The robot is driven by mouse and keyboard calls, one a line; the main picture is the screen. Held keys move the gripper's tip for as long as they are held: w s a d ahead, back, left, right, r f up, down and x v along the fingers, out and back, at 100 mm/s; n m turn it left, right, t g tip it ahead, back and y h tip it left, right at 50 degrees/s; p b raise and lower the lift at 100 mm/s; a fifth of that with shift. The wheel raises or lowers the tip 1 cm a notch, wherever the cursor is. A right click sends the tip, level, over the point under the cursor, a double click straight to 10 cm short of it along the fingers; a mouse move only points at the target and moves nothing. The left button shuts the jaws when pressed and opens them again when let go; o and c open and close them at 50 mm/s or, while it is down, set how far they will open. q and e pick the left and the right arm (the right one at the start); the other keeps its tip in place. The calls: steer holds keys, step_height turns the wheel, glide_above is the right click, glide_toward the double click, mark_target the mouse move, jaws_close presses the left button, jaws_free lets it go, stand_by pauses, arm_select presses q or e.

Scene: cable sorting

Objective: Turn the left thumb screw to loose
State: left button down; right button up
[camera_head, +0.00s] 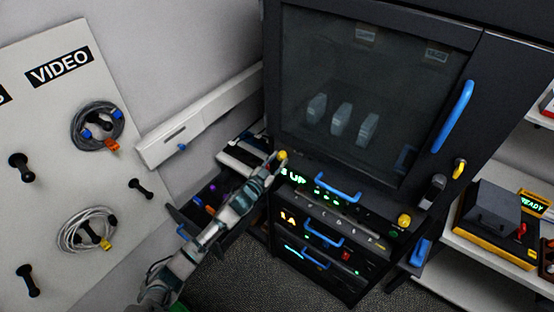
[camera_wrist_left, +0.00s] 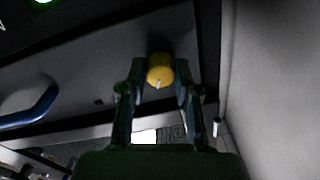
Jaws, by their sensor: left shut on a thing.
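The left thumb screw (camera_head: 282,155) is a yellow knob at the left end of the black rack panel. My left gripper (camera_head: 275,163) reaches up to it from below in the head view. In the left wrist view the yellow thumb screw (camera_wrist_left: 160,70) sits between the two fingertips of my left gripper (camera_wrist_left: 160,82), which is shut on it. A small pale mark shows on the knob's face. Another yellow thumb screw (camera_head: 404,220) stands at the right end of the same panel. My right gripper is not in view.
The rack has a glass door with a blue handle (camera_head: 453,116) above and units with blue handles (camera_head: 338,187) below. An open drawer (camera_head: 190,222) lies left of my arm. A pegboard marked VIDEO (camera_head: 45,140) holds coiled cables. A shelf device (camera_head: 500,222) stands at right.

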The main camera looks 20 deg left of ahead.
arm_select(q)
steer(key=m, duration=0.3)
steer(key=m+p, duration=0.1)
steer(key=m, duration=0.2)
steer(key=shift+w+a+r+m, duration=0.1)
steer(key=shift+a+r+m, duration=0.1)
steer(key=shift+m, duration=0.2)
steer(key=m+p, duration=0.1)
steer(key=m, duration=0.2)
steer(key=shift+m+h, duration=0.4)
steer(key=shift+m, duration=1)
steer(key=shift+f, duration=0.1)
